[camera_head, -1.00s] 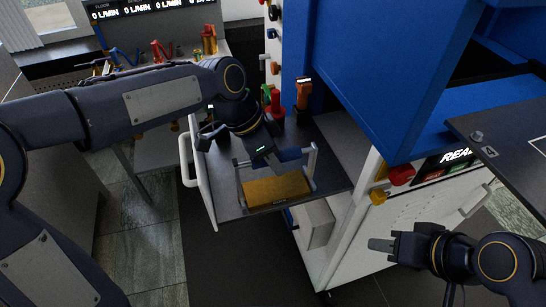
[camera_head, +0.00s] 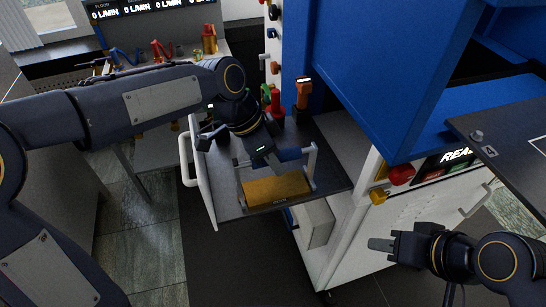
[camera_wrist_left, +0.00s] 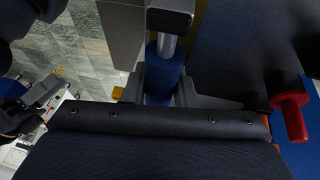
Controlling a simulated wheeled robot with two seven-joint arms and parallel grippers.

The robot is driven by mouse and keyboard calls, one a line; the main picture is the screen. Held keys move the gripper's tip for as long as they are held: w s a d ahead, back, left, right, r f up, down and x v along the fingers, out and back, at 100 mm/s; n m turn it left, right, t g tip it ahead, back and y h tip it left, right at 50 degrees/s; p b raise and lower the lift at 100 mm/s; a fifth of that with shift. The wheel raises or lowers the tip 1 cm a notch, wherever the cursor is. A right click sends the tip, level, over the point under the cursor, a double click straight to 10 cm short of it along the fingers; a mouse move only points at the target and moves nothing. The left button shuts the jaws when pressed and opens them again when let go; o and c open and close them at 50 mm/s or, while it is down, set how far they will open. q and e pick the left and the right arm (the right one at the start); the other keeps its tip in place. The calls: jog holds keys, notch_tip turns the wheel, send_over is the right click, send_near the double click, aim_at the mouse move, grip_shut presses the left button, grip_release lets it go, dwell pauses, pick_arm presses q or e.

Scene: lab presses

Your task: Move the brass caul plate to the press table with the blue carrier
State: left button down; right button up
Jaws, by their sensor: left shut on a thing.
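The brass caul plate (camera_head: 275,187) lies flat within the blue carrier, over the dark pull-out shelf (camera_head: 228,204). The carrier has grey side bars and a blue grip (camera_head: 289,155). My left gripper (camera_head: 265,153) reaches down over it and is shut on this grip. In the left wrist view the blue grip (camera_wrist_left: 163,76) runs between the gripper's fingers; most of the plate is hidden there. My right gripper (camera_head: 382,244) hangs at lower right, apart from everything; its finger gap cannot be made out.
A dark flat plate marked 4 (camera_head: 515,125) is at the right edge. The blue press frame (camera_head: 375,70) stands right of the shelf. Red and green handles (camera_head: 274,100) and an orange-topped tool (camera_head: 303,92) stand behind the carrier. A white handle (camera_head: 187,160) borders the shelf.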

pick_arm(q)
jog(key=shift+f+b, duration=0.5)
jog(key=shift+f, duration=0.1)
dwell(0.3)
jog(key=shift+r, duration=0.2)
jog(key=shift+r+p, duration=2.1)
jog(key=shift+r, duration=0.3)
